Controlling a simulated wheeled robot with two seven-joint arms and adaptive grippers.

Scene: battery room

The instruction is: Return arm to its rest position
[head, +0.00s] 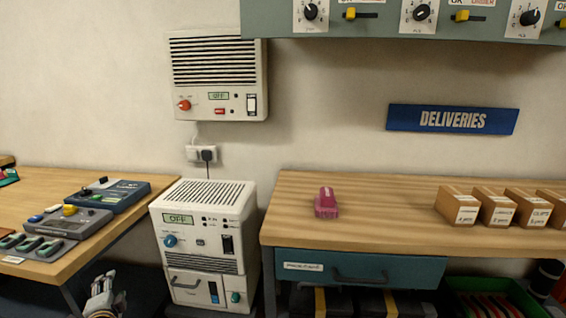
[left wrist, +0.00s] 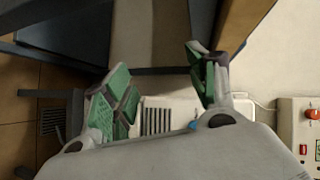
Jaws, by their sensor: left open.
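My left gripper (head: 103,292) shows at the bottom left of the head view, low in front of the gap between the left table and the white cabinet. In the left wrist view its two green-padded fingers (left wrist: 165,85) are spread apart with nothing between them. The white cabinet (left wrist: 165,118) shows beyond the fingers there. My right gripper is in neither view.
The left table (head: 120,215) bears several devices. The white cabinet (head: 200,240) has an OFF display. The right bench (head: 380,210) bears a pink object (head: 326,202) and several small boxes (head: 458,205). A green crate (head: 480,290) is below.

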